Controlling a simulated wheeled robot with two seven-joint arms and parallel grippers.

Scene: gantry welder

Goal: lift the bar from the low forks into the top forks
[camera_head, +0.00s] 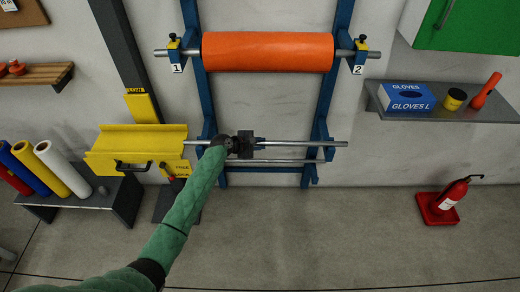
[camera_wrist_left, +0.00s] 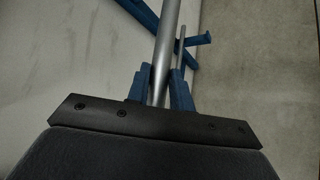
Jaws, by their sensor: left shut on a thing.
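A bare grey bar (camera_head: 295,144) runs level across the lower part of the blue wall frame, by the low forks (camera_head: 321,132). My left gripper (camera_head: 246,145) is shut on the bar, left of its middle. In the left wrist view the bar (camera_wrist_left: 165,45) runs between the blue fingertips (camera_wrist_left: 160,92). I cannot tell whether the bar touches the low forks. Above, the top forks, numbered 1 (camera_head: 176,54) and 2 (camera_head: 360,54), carry a shaft with an orange roll (camera_head: 268,52). My right gripper is not in view.
A thinner rod (camera_head: 285,161) lies just below the bar. A shelf with a gloves box (camera_head: 407,97) is at the right. The floor before the frame is clear.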

